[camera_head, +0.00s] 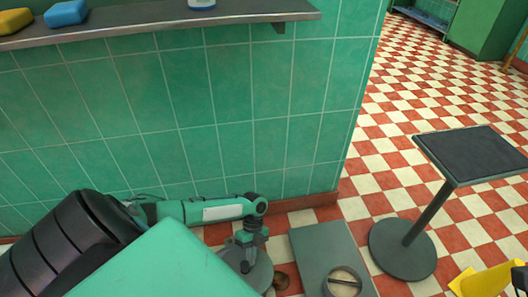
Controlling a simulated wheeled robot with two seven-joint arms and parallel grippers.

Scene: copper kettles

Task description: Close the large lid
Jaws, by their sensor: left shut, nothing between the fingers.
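My left arm (195,210) reaches in from the lower left, and its end points down near the foot of the wall. My left gripper (249,240) is small in the view and shut, with nothing in it. A grey round piece (246,272) shows just beneath it; I cannot tell whether they touch. A round disc with a bar across its top (343,282) lies on a grey slab (318,243) to the right, apart from the gripper. I cannot tell whether either round piece is the large lid. My right gripper is out of view.
A green tiled wall (200,100) carries a shelf (170,22) with a blue sponge (66,14) and a yellow sponge (14,21). A dark pedestal table (472,152) and a yellow object (486,281) stand at right. Checkered floor lies free behind the table.

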